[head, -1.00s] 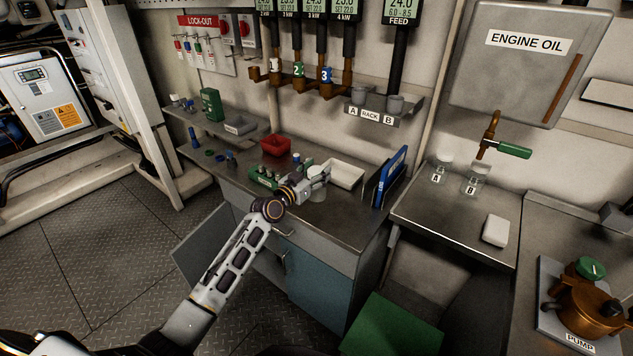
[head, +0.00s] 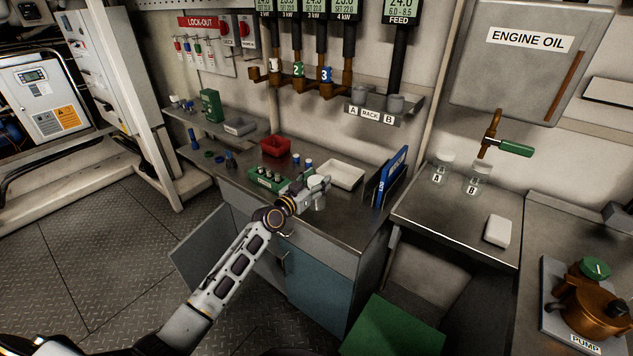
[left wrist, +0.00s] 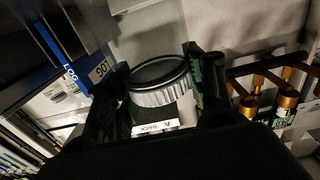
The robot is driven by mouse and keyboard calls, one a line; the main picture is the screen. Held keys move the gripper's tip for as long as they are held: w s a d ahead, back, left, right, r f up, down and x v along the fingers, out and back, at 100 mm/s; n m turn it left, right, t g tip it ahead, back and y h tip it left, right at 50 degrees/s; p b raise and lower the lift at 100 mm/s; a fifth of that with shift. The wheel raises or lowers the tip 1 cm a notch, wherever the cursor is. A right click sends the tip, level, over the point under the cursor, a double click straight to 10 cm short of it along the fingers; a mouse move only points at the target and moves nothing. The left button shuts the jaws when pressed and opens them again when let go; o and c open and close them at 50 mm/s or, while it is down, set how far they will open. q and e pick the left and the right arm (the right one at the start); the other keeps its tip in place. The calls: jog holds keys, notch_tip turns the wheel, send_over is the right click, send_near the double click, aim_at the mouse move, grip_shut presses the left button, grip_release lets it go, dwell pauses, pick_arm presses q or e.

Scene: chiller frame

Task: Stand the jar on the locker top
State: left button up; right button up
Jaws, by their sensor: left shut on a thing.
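My left gripper (head: 319,186) is shut on a jar (head: 318,204), which looks pale and small in the head view. In the left wrist view the jar's round lid with a ribbed silver rim (left wrist: 160,88) sits between the two fingers. The jar's lower body is mostly hidden there. The jar is over the steel locker top (head: 338,226), right of the green block. I cannot tell whether its base touches the surface. My right gripper is not in view.
On the locker top stand a green block with vials (head: 266,180), a red bin (head: 274,147), small blue-capped bottles (head: 308,163), a white tray (head: 341,174) and a blue binder (head: 390,178). The locker's front right part is clear. A cabinet door (head: 203,242) hangs open below.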

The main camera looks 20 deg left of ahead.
pick_arm(q)
jog(key=o, duration=1.2)
